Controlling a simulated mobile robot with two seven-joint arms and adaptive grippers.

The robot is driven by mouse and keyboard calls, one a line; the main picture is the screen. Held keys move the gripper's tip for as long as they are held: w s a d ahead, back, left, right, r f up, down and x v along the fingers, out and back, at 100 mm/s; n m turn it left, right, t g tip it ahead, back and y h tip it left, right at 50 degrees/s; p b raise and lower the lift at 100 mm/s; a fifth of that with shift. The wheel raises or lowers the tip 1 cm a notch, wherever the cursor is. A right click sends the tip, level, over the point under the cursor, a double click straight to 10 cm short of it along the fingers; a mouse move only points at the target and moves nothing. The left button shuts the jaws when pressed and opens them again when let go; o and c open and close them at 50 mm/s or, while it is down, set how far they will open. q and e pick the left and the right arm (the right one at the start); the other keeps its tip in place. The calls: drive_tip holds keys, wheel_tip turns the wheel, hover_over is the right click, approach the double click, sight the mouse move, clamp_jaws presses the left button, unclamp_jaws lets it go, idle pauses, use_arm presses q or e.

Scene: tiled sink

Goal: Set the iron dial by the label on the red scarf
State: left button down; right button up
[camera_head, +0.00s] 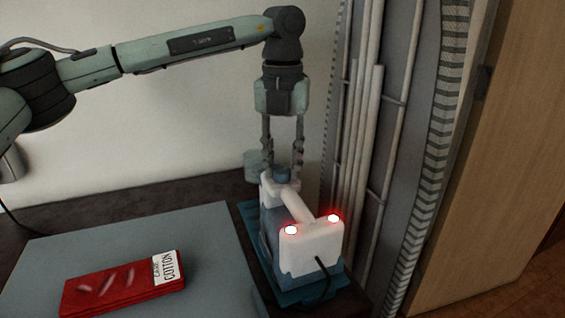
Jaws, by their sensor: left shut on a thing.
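The red scarf (120,287) lies folded on a grey-blue mat at the lower left. Its white label (165,267) reads "CARE COTTON". The white and blue iron (310,247) stands right of the mat on a blue base (252,214), with two red lights glowing on its near end. The blue-grey dial (283,174) sits on its top. My left gripper (283,166) points straight down, its fingers shut on the dial from both sides. The dial's markings cannot be read. My right gripper is not in view.
The mat (150,235) has bare room behind the scarf. A pale blue container (253,163) stands behind the iron. A dark cord (325,285) hangs from the iron's near end. Upright rails (365,140) and a wooden panel (490,170) stand close on the right.

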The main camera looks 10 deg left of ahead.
sight(283, 170)
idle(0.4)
use_arm(q)
drive_tip(key=c, duration=1.2)
unclamp_jaws()
drive_tip(key=shift+o, duration=0.2)
drive_tip(key=shift+r, duration=0.15)
wheel_tip(283, 170, up, 12)
